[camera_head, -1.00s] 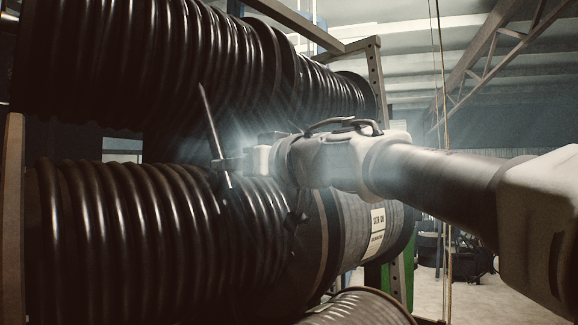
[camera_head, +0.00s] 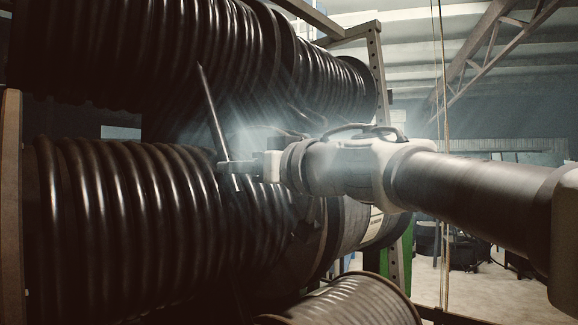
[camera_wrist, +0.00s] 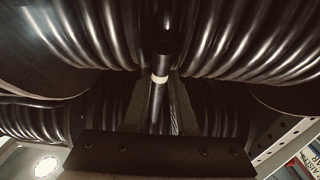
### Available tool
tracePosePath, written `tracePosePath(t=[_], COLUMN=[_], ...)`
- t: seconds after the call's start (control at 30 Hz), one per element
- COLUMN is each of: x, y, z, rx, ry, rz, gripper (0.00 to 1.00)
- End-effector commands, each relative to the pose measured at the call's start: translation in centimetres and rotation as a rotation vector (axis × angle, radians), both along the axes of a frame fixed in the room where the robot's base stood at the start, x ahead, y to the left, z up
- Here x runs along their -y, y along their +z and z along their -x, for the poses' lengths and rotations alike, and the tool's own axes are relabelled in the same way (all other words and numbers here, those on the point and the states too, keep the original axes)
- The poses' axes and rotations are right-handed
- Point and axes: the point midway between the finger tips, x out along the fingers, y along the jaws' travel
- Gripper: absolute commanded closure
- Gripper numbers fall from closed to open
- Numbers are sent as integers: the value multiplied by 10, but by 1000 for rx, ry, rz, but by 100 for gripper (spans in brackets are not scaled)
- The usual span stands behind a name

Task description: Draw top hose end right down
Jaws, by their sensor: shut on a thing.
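The top hose end (camera_head: 212,112) is a thin dark hose that hangs in the gap between the upper hose reel (camera_head: 130,50) and the lower hose reel (camera_head: 120,210). It slants, with its upper tip further left. My gripper (camera_head: 232,167) is shut on the hose low down, close in front of the lower reel's coils. In the wrist view the hose end (camera_wrist: 162,45) runs down the middle between the fingers, with a pale band on it. Whether the hose joins the upper reel behind the gripper cannot be told.
A steel rack post (camera_head: 375,75) stands right of the reels. Another reel (camera_head: 350,302) lies low in front at the bottom. A labelled drum (camera_head: 350,235) sits behind my arm. Open floor (camera_head: 480,290) shows at the right.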

Motion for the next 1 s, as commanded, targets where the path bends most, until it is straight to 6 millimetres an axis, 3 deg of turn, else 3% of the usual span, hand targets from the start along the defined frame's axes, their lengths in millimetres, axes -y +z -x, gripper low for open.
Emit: tracePosePath(t=[0.03,0.2,0.57,0.77,1.0], x=[0,0,3,28,73], y=[-9,-7,-4,-3,-4], z=[-2,-1,2,23,62], rx=[-11,-9,-6,-3,-3], ry=[3,2,1,-3,-3], rz=[12,9,5,5,4], gripper=[71,44,44,44,44])
